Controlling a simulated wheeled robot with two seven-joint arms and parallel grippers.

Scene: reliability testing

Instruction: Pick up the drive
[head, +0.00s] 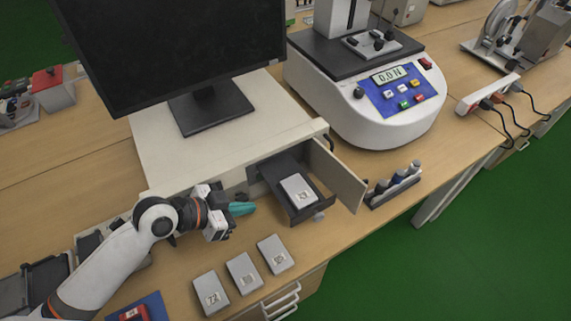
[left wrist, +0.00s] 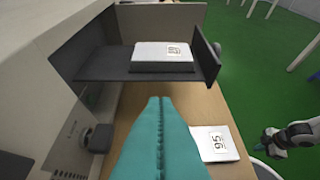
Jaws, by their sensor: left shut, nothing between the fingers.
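A silver drive (head: 298,190) with a white label lies in the dark pulled-out tray (head: 311,215) of the white cabinet; it also shows in the left wrist view (left wrist: 160,58). Three similar drives lie in a row on the table: left (head: 211,292), middle (head: 244,272) and right (head: 275,254). One table drive shows in the left wrist view (left wrist: 213,146). My left gripper (head: 241,208) has teal fingers (left wrist: 155,105), closed together and empty, left of the tray and apart from its drive. My right gripper (left wrist: 270,134) is small at the right edge of the left wrist view.
The cabinet door (head: 338,175) stands open right of the tray. A monitor (head: 205,108) stands on the cabinet. A force tester (head: 375,105) stands behind, with a small rack of bottles (head: 394,187) in front. Bare table lies between the tray and the drive row.

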